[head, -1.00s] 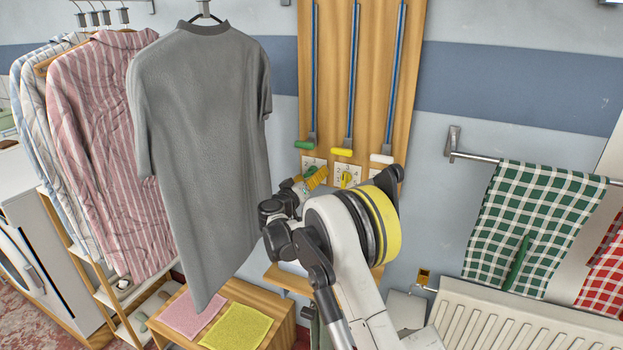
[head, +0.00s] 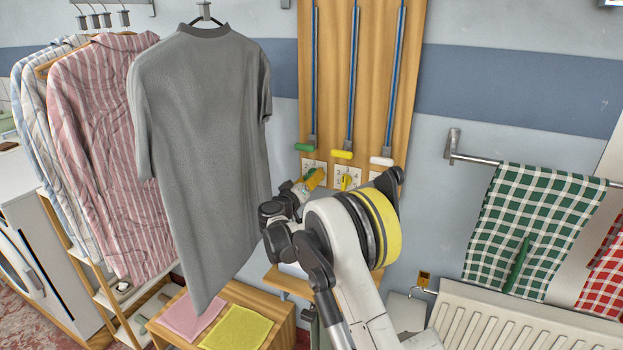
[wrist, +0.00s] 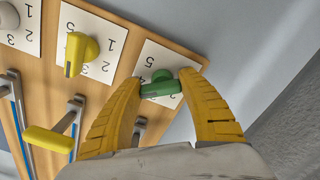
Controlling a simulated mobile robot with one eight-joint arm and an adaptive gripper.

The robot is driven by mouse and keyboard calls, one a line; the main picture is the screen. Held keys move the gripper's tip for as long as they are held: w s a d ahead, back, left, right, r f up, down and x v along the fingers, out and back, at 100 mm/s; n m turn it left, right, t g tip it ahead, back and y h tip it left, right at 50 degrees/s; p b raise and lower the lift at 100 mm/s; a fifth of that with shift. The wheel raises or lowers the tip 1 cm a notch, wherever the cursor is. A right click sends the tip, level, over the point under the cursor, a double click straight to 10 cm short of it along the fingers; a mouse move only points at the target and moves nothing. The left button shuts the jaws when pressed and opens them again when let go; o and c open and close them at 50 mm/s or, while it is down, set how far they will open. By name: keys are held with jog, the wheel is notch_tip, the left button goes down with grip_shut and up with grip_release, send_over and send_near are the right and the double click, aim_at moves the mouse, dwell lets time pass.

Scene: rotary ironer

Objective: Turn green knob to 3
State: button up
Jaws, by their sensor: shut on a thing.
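The green knob (wrist: 162,87) sits on a white dial plate (wrist: 158,62) on the wooden board; a 5 shows beside it, and the other numbers are partly hidden. My gripper (wrist: 161,88) is shut on the green knob, with a yellow finger on each side. In the head view, my gripper (head: 312,181) is at the leftmost dial, below the green-handled lever (head: 305,147). I cannot tell which number the knob points to.
The yellow knob (wrist: 78,52) on its dial is beside it, with a white knob (wrist: 8,85) farther along. Levers with yellow (head: 341,154) and white (head: 381,161) handles hang above. A grey shirt (head: 205,150) hangs close to the left of my gripper.

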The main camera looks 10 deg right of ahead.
jog(key=n, duration=0.5)
jog(key=shift+r, duration=0.15)
jog(key=n, duration=0.5)
jog(key=shift+r+n, duration=0.1)
jog(key=shift+n, duration=0.2)
dwell(0.3)
jog(key=o, duration=1.2)
jog(key=v, duration=1.2)
